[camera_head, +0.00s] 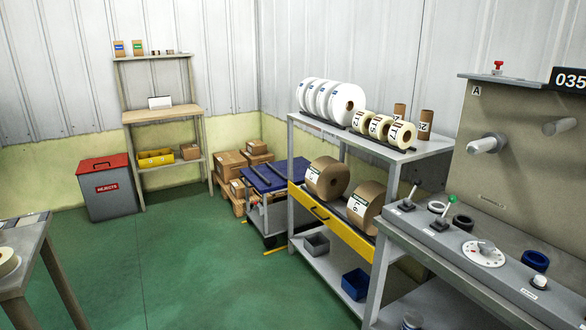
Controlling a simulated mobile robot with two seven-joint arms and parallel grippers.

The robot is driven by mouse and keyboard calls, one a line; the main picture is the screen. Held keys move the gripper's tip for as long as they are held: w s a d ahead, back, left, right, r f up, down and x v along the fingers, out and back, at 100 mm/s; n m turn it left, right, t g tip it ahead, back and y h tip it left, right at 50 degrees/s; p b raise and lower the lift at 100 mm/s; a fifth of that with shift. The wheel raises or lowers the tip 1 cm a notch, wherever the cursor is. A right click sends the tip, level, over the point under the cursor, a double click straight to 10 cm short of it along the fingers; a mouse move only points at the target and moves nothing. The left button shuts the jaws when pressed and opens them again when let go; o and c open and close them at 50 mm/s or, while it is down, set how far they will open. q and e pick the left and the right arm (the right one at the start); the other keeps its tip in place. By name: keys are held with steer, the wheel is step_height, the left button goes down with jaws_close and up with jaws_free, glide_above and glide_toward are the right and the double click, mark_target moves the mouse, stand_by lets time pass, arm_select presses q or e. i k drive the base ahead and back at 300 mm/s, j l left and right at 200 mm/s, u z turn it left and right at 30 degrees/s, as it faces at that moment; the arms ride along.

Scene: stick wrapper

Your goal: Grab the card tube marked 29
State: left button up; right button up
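Two brown card tubes stand upright at the right end of the top shelf of the grey rack. The front card tube (425,121) carries a white label with dark figures; a 2 seems to show, but I cannot read the whole number. The rear card tube (399,110) stands behind the cream rolls, and I see no readable number on it. Neither of my grippers is in view.
White rolls (331,101) and cream rolls (381,126) lie beside the tubes on the rack (435,147). Large brown rolls (327,178) lie below. A grey machine console (460,250) with levers stands at the right front. The green floor (190,260) is clear at centre left.

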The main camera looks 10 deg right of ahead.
mark_target(427, 115)
steer(key=i+l+u, duration=0.2)
steer(key=i, duration=0.95)
steer(key=i+j+z, duration=0.2)
steer(key=i+z, duration=0.2)
steer(key=i+j+z, duration=0.55)
steer(key=z, duration=0.25)
steer(key=i+j+z, duration=0.1)
steer(key=j+z, duration=0.3)
steer(key=i+j+z, duration=0.1)
steer(key=j+z, duration=0.8)
steer(key=j, duration=0.25)
